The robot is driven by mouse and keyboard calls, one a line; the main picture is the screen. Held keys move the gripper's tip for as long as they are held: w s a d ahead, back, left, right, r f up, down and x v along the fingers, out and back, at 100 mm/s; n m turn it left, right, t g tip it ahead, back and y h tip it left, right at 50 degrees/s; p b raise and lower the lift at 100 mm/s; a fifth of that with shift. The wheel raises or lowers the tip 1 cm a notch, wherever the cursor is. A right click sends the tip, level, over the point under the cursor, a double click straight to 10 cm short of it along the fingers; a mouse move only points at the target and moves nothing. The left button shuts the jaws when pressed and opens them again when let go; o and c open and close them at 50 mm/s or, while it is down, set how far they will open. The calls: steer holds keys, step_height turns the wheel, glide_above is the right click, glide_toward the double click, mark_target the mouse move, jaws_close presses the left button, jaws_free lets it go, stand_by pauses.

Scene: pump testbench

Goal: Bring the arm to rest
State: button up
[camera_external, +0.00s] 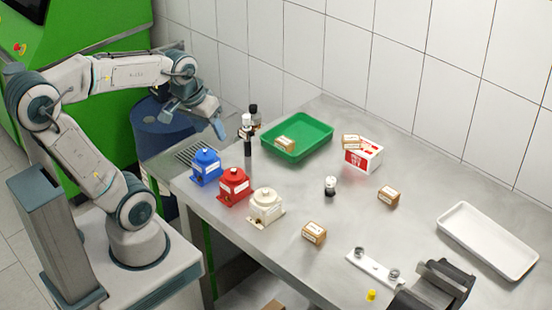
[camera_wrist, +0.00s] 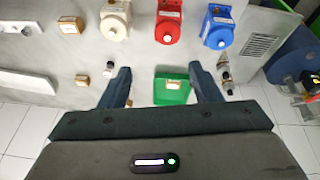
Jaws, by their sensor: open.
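My arm is bent high at the left of the external view, reaching right over the table's left end. My gripper (camera_external: 217,124) is raised above the table near the blue pump. In the wrist view my gripper (camera_wrist: 162,74) shows two dark fingers spread wide with nothing held between them. The green tray (camera_wrist: 173,88) appears between and beyond the fingers in that view. The table (camera_external: 330,235) is grey metal.
Blue (camera_external: 206,167), red (camera_external: 234,187) and white (camera_external: 265,206) pumps stand along the near edge. A green tray (camera_external: 322,142) holds a small box. A red-white box (camera_external: 364,155), dark bottles (camera_external: 247,128) and an empty white tray (camera_external: 487,240) are farther right or behind.

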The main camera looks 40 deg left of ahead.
steer(key=s+f+m, duration=0.2)
steer(key=shift+s+a, duration=0.1)
steer(key=shift+s, duration=0.3)
steer(key=shift+f, duration=0.25)
steer(key=shift+o, duration=0.5)
stand_by(0.7)
